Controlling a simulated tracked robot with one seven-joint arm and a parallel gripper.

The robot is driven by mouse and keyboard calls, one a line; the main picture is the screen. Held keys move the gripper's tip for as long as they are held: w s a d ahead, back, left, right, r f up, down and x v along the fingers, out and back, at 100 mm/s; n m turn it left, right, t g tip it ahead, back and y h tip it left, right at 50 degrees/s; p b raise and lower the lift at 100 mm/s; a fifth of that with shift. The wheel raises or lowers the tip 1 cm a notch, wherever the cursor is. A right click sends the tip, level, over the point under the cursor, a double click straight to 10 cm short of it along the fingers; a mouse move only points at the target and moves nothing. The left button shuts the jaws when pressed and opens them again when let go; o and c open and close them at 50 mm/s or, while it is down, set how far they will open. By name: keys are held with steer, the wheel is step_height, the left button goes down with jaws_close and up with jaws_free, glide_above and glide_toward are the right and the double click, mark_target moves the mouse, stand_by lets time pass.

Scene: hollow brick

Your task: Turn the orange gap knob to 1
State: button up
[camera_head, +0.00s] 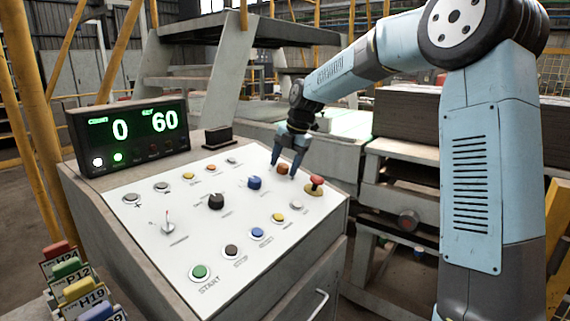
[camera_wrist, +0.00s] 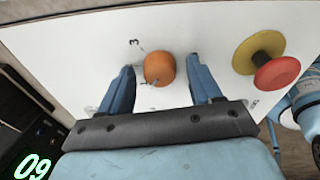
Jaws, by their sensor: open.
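The orange gap knob (camera_head: 283,169) sits on the far right part of the white panel. In the wrist view the knob (camera_wrist: 159,68) is round, with a small mark at its lower edge and a "3" printed at its upper left. My gripper (camera_head: 285,166) is open, pointing down over the knob. In the wrist view its two blue fingers (camera_wrist: 160,64) stand left and right of the knob, with white panel visible between each finger and it.
A red mushroom button (camera_head: 316,181) on a yellow base stands close to the right of the knob; it also shows in the wrist view (camera_wrist: 277,71). A blue knob (camera_head: 254,183) and black knob (camera_head: 216,201) are nearby. The display (camera_head: 130,136) reads 0 and 60.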

steer(key=v, duration=1.3)
steer(key=shift+r, duration=0.25)
steer(key=shift+d, duration=0.1)
steer(key=s+d+f+m+t+h, duration=0.1)
steer(key=s+d+f+m, duration=0.2)
steer(key=s+m, duration=0.6)
steer(key=s+d+f+m+t+h, duration=0.1)
steer(key=s+d+m, duration=0.6)
steer(key=s, duration=0.8)
steer(key=s+d+f+m+t+h, duration=0.1)
steer(key=s+d+f+m, duration=0.3)
steer(key=s+m, duration=0.8)
steer(key=shift+s+d+f+m+t, duration=0.2)
steer(key=shift+d+f+m+t, duration=0.25)
steer(key=shift+m+t, duration=0.2)
